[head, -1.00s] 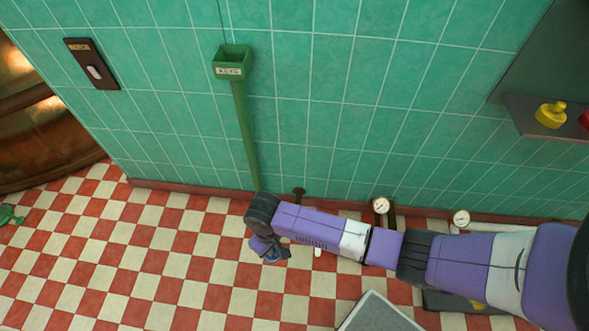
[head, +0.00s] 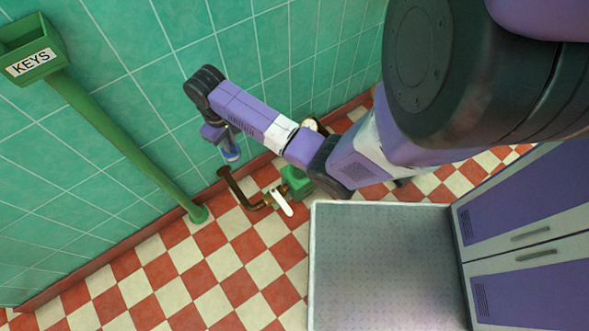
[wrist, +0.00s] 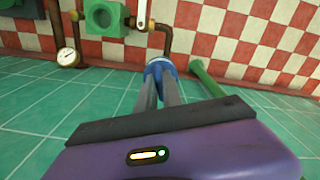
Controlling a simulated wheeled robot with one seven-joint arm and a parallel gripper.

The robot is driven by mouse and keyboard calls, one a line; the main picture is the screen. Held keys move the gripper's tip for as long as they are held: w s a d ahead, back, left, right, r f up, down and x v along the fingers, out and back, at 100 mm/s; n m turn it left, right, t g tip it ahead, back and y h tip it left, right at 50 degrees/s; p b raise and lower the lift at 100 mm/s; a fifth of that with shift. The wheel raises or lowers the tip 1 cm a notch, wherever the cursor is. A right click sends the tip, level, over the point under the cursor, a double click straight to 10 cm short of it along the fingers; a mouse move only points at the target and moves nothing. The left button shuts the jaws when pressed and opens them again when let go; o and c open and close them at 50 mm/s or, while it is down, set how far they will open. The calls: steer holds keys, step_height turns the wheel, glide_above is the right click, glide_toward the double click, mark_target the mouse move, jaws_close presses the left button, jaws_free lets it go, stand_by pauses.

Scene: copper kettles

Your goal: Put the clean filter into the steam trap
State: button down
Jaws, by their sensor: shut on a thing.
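My gripper (head: 230,146) is shut on a small blue ringed piece, which I take to be the filter (head: 231,155). In the wrist view my fingers (wrist: 160,88) close on the blue filter (wrist: 158,66), and its far side is hidden. The steam trap looks to be the green block (head: 297,182) on the pipe low by the wall, partly hidden by my arm. In the wrist view the green block (wrist: 103,17) shows a round opening, up and left of the filter. The filter is apart from it.
A brown bent pipe (head: 235,188) and a white-handled lever (head: 281,202) stand beside the green block. A gauge (wrist: 68,57) is near it. A green post with a KEYS box (head: 32,58) stands left. A grey platform (head: 385,270) is in front. The checkered floor on the left is free.

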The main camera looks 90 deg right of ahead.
steer(key=s+d+f+m+b, duration=0.3)
steer(key=s+d+f+b, duration=0.35)
steer(key=s, duration=0.55)
steer(key=m+b, duration=0.1)
steer(key=b, duration=1.1)
glide_above(300, 177)
steer(key=f, duration=2.4)
steer(key=shift+s+d, duration=0.15)
steer(key=shift+d, duration=0.2)
steer(key=shift+w+a+f, duration=0.2)
steer(key=shift+a+f, duration=0.05)
steer(key=shift+a, duration=0.05)
steer(key=c, duration=1.5)
jaws_free()
steer(key=shift+d+r, duration=0.15)
steer(key=shift+r, duration=0.3)
step_height(300, 177, up, 12)
steer(key=p, duration=0.5)
steer(key=shift+s+d+f+p, duration=0.15)
steer(key=shift+d+f+p, duration=0.1)
steer(key=shift+d+p, duration=0.1)
